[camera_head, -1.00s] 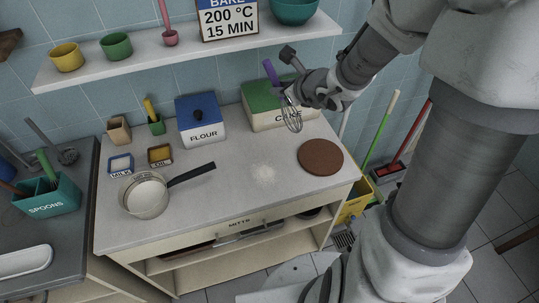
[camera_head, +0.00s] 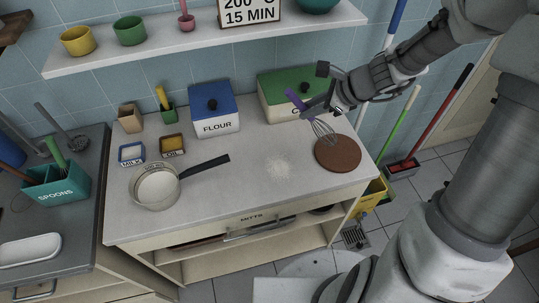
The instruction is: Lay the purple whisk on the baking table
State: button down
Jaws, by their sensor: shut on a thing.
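The purple whisk has a purple handle and a wire head (camera_head: 324,130). My gripper (camera_head: 306,109) is shut on its handle. The whisk is tilted, handle up to the left and wire head down to the right. It is in front of the green cake box (camera_head: 285,92), and its wire head overlaps the upper left edge of the round brown board (camera_head: 338,156) in the picture. I cannot tell whether it touches anything. The baking table (camera_head: 235,185) has a pale top with a white powdery patch.
A pan (camera_head: 155,187) with a dark handle stands at the left of the table. The blue flour box (camera_head: 213,108), milk (camera_head: 131,153) and oil (camera_head: 172,145) containers stand behind. A shelf (camera_head: 210,40) with pots hangs above. The front middle of the table is clear.

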aim_at(320, 136)
jog(key=d+f+n+h+b, duration=0.1)
jog(key=f+n+h, duration=0.1)
jog(key=n, duration=0.5)
jog(key=d+f+n+h+b, duration=0.1)
jog(key=f+n, duration=0.4)
jog(key=n, duration=0.2)
jog(key=d+f+n+g+h+b, duration=0.1)
jog(key=f+n+h, duration=0.1)
jog(key=n, duration=0.6)
jog(key=shift+s+d+f+h, duration=0.15)
jog(key=shift+f, duration=0.3)
jog(key=shift+s+d+f+h, duration=0.1)
jog(key=shift+f+h, duration=0.05)
jog(key=shift+f, duration=0.3)
jog(key=shift+w+a+f+n+t+y+b, duration=0.1)
jog(key=shift+w+a+n+t+y+b, duration=0.2)
jog(key=shift+n, duration=0.35)
jog(key=shift+w+d+n+t+y, duration=0.1)
jog(key=shift+w+n, duration=0.25)
jog(key=shift+n, duration=0.3)
